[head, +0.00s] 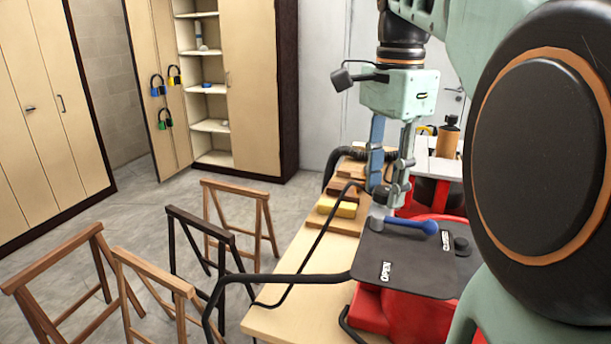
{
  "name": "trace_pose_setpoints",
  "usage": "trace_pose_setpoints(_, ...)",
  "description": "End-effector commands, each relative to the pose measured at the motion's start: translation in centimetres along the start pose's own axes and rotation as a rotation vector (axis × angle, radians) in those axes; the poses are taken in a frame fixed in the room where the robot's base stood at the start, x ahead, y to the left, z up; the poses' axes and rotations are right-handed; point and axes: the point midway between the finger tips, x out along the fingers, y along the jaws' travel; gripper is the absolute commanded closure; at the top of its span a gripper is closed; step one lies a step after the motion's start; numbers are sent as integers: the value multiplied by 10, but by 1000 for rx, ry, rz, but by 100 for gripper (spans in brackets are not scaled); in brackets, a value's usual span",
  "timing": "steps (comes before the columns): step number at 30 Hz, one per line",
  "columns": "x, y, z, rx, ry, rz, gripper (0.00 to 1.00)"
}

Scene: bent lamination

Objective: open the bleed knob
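A dark plate (375,262) on a red machine carries the labels OPEN and CLOSED. A blue lever handle (412,224) sits on it, with its rounded end pointing right, toward the CLOSED label. A small black knob (461,244) stands on the plate to the right of the lever; I cannot tell whether it is the bleed knob. My gripper (388,192) points down just above the lever's grey pivot end. Its fingertips overlap dark and grey parts there, so I cannot tell whether they touch or hold anything.
A wooden bench (290,320) runs beside the machine, with a yellow block (345,209) on it. Black hoses cross its front edge. Wooden trestles (150,275) stand on the floor at left. An open cabinet (215,85) with padlocks is behind. My arm covers the right side.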

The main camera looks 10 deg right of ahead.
Motion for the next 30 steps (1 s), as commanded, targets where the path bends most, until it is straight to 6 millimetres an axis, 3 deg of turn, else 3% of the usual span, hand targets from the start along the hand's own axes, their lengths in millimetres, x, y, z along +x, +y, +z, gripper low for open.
trace_pose_setpoints(1, 0, 0, 0, 0, 0, 0, 76)
trace_pose_setpoints(8, 0, 0, 0, 0, 0, 0, 100)
trace_pose_setpoints(19, -2, 0, 0, -72, -1, 2, 100)
trace_pose_setpoints(30, -3, 0, 0, -364, -1, 1, 100)
